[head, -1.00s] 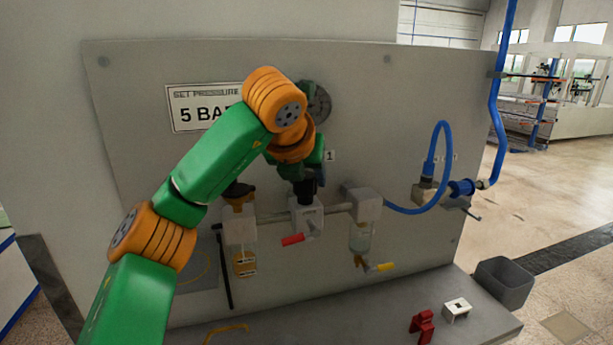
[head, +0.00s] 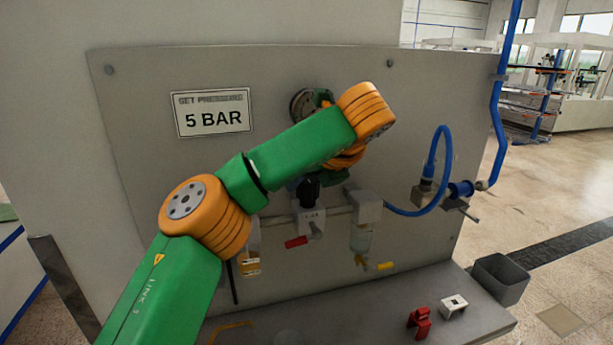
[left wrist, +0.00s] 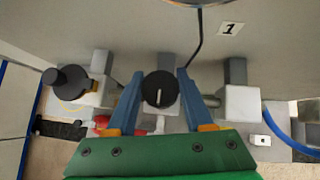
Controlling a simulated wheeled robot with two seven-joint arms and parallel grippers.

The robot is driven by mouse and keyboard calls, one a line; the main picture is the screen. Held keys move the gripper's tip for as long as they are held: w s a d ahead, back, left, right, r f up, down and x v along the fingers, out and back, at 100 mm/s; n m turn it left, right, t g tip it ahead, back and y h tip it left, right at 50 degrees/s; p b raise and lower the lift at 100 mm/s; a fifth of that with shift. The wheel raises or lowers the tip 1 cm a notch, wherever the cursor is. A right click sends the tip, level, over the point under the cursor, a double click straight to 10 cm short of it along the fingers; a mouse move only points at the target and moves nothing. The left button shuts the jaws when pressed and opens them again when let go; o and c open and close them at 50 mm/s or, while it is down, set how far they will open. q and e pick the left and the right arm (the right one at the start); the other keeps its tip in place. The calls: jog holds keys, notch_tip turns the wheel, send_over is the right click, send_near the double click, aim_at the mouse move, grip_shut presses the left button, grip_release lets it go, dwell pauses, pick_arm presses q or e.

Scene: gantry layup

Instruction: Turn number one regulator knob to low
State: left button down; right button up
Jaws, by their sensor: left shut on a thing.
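The black regulator knob (head: 308,190) sits on top of the middle white regulator body on the grey panel, near the label 1 (left wrist: 230,29). In the left wrist view the knob (left wrist: 158,90) is round with a white pointer line running almost straight up and down in the picture. My left gripper (left wrist: 160,75) has its blue fingers on both sides of the knob and is shut on it. In the head view my left arm hides most of this gripper and the label. My right gripper is in neither view.
A red lever (head: 296,242) sits below the regulator, and a yellow lever (head: 384,266) is lower right. A blue hose (head: 433,150) loops at right. The sign "5 BAR" (head: 213,112) is on the panel. A red clip (head: 419,322) and white block (head: 454,306) lie on the shelf.

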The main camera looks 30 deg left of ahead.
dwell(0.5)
pick_arm(q)
jog(key=shift+c, duration=1.4)
grip_release()
jog(key=shift+s+d, duration=0.1)
jog(key=shift+d, duration=0.05)
